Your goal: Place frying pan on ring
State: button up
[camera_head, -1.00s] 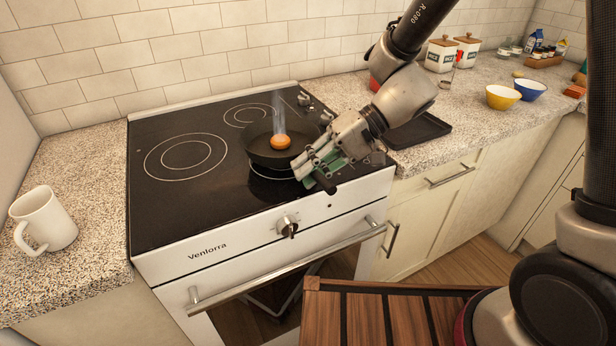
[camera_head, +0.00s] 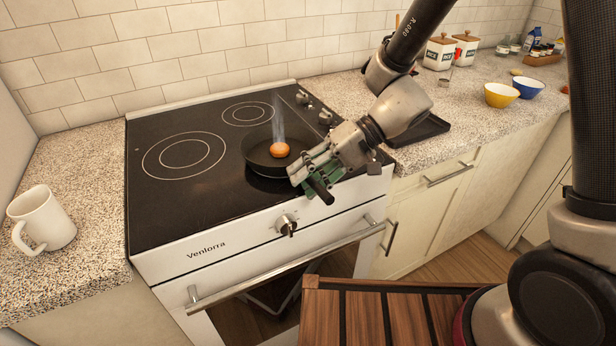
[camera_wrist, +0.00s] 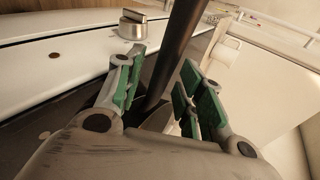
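The dark frying pan (camera_head: 262,154) is over the front right part of the black glass cooktop, with a round orange-brown food item (camera_head: 280,150) in it. I cannot tell whether its base touches the glass. My gripper (camera_head: 316,178), with green finger pads, is at its handle (camera_head: 321,193) on the near right. In the wrist view the dark handle (camera_wrist: 176,45) runs between the fingers of my gripper (camera_wrist: 160,88), which close around it. A large double ring (camera_head: 184,156) at left and a smaller ring (camera_head: 247,114) at the back are bare. The surface under the pan is hidden.
The stove front has a knob (camera_head: 286,224) and an oven handle (camera_head: 290,265). A white mug (camera_head: 42,218) stands on the left counter. A dark tray (camera_head: 428,132) lies right of the stove, with yellow (camera_head: 501,95) and blue (camera_head: 528,87) bowls beyond.

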jog(key=v, duration=1.2)
jog(key=s+d+r+m+t+h, duration=0.1)
jog(key=s+d+r+t+h, duration=0.1)
jog(key=d, duration=0.8)
jog(key=s+d+r+m+t+h, duration=0.1)
jog(key=s+d+r+t+h, duration=0.2)
jog(key=d, duration=0.7)
jog(key=s+d+r+m+t+h, duration=0.2)
jog(key=s+d+r+h, duration=0.3)
jog(key=d, duration=0.5)
jog(key=shift+s+d+t, duration=0.4)
jog(key=shift+s+t, duration=0.3)
jog(key=shift+s, duration=0.1)
